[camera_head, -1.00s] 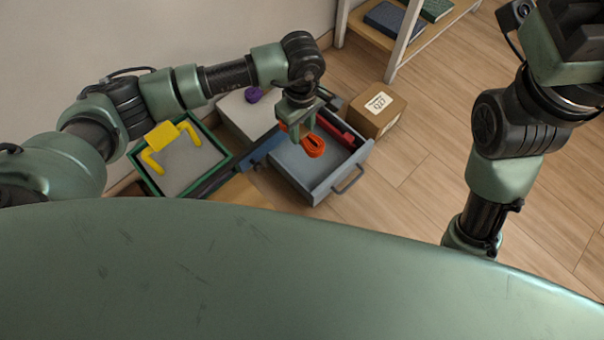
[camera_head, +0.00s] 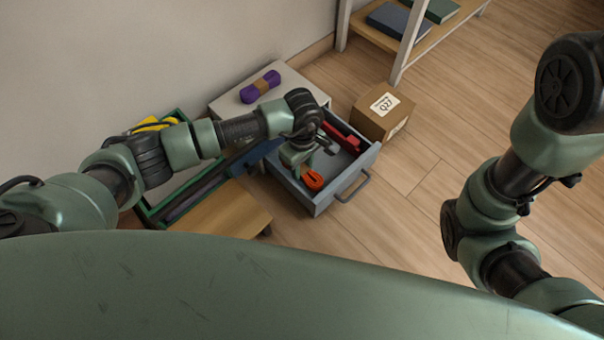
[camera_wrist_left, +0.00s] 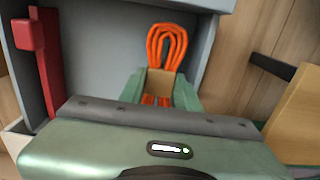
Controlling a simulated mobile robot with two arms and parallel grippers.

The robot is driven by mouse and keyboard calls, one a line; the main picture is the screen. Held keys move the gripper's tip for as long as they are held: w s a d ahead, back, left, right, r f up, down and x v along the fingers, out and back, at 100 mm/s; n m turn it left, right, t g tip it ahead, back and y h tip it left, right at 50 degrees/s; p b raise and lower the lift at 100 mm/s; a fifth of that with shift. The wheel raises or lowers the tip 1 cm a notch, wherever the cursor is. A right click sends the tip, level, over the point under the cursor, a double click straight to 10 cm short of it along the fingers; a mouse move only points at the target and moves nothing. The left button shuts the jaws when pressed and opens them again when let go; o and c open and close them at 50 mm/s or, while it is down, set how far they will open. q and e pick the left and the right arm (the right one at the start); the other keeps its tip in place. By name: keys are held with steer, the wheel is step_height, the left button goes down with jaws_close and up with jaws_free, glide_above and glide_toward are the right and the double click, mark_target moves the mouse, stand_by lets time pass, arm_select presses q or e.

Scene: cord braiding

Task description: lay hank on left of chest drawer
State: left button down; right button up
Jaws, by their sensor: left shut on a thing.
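My left gripper (camera_head: 305,172) is shut on an orange looped hank (camera_head: 313,182) and points down into the open grey drawer (camera_head: 345,181) of the pale chest (camera_head: 229,108). The hank is in the drawer's left part, near the front in the head view. In the left wrist view the hank (camera_wrist_left: 167,45) sticks out past the fingers (camera_wrist_left: 159,86), close to the drawer's side wall. I cannot tell whether it touches the drawer floor. A red object (camera_head: 341,137) lies along the drawer's right side. My right gripper is out of view.
A purple hank (camera_head: 260,87) lies on top of the chest. A cardboard box (camera_head: 383,111) stands right of the drawer. A green-rimmed tray (camera_head: 150,215) and a low wooden surface (camera_head: 222,214) are to the left. Floor (camera_head: 440,140) on the right is clear.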

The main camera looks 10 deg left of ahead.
mark_target(302, 168)
arm_select(q)
step_height(302, 168, down, 3)
steer(key=shift+f+b, duration=0.15)
steer(key=shift+b, duration=0.6)
steer(key=c, duration=1.3)
jaws_free()
